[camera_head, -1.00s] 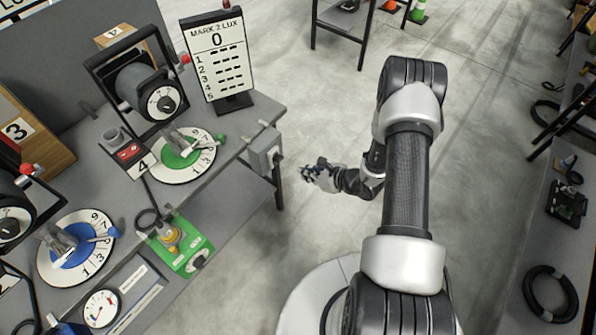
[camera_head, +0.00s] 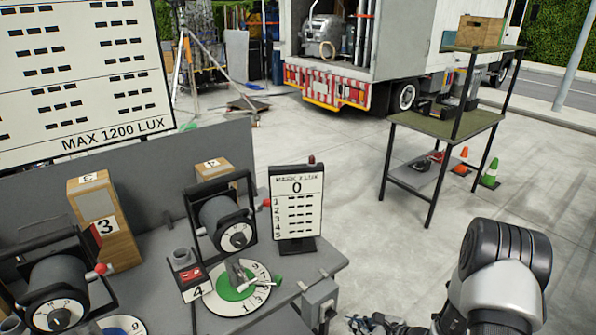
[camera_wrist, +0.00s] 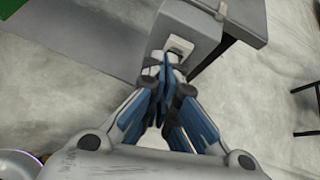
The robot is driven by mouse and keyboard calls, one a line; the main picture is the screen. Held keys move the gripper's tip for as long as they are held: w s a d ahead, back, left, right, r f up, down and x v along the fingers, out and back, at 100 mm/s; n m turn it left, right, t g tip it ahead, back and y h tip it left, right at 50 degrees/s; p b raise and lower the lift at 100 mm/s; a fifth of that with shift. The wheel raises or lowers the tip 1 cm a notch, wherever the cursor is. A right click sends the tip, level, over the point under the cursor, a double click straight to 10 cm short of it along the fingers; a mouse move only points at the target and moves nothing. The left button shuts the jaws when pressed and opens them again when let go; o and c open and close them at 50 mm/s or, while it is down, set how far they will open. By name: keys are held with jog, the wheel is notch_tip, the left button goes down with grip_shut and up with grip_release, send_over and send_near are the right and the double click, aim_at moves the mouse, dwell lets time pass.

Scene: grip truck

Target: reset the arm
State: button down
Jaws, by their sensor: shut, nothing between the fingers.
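My arm (camera_head: 497,275) shows at the lower right of the head view. My gripper (camera_head: 372,323) is partly in view at the bottom edge, to the right of the workbench. In the wrist view my gripper (camera_wrist: 165,68) has its blue fingers drawn together with nothing between them. Beyond the fingertips is the grey box (camera_wrist: 187,28) on the bench's end. I cannot tell whether the fingers touch it.
The workbench (camera_head: 150,283) carries lamps, a lux sign (camera_head: 297,205) and a green dial (camera_head: 237,288). A truck (camera_head: 395,50) is behind. The floor between is clear.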

jog(key=s+a+r+n+g, duration=0.25)
jog(key=a+r+n, duration=0.2)
jog(key=r, duration=0.35)
jog(key=s+a+r+n+g+y, duration=0.1)
jog(key=s+a+r+n, duration=0.3)
jog(key=r, duration=0.4)
jog(key=s+a+r+n+g, duration=0.2)
jog(key=s+a+r+n, duration=0.15)
jog(key=r+n, duration=0.35)
jog(key=s+d+r+n+t+h, duration=0.1)
jog(key=s+d+r+n+h, duration=0.3)
jog(key=s, duration=0.4)
jog(key=s+d+r+n+t+h, duration=0.1)
jog(key=s+d+r+n+h, duration=0.3)
jog(key=s+r+n, duration=0.3)
jog(key=shift+s+d+r+h, duration=0.3)
jog(key=shift+s+r, duration=0.1)
jog(key=shift+s, duration=0.65)
